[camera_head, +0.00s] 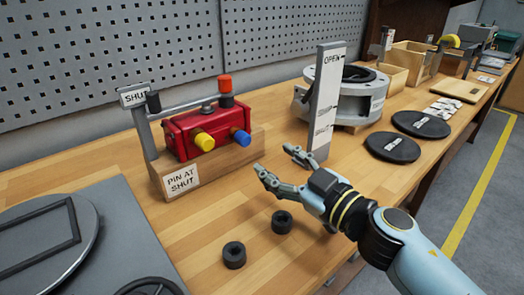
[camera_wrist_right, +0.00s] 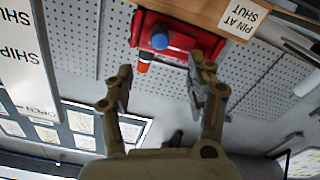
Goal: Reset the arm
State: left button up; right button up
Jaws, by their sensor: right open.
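The red valve actuator (camera_head: 190,130) sits on a wooden block (camera_head: 218,165) labelled "PIN AT SHUT". It has yellow, blue, red and black caps. A grey bar (camera_head: 183,107) runs along its top to a grey upright at the left, beside a "SHUT" sign (camera_head: 134,95). An upright grey board (camera_head: 324,105) marked "OPEN" at its top stands to the right. My right gripper (camera_head: 273,161) is open and empty, in front of the block and left of the board's foot. The right wrist view shows its spread fingers (camera_wrist_right: 162,72) below the red actuator (camera_wrist_right: 178,38). My left gripper is not in view.
Two black rings (camera_head: 234,254) (camera_head: 282,222) lie on the bench in front of my right gripper. A round grey housing (camera_head: 360,100) stands behind the board. Two dark discs (camera_head: 392,147) (camera_head: 421,124) lie at the right. A grey plate (camera_head: 110,225) fills the left front. A perforated wall closes the back.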

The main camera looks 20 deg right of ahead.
jog(key=shift+v, duration=0.95)
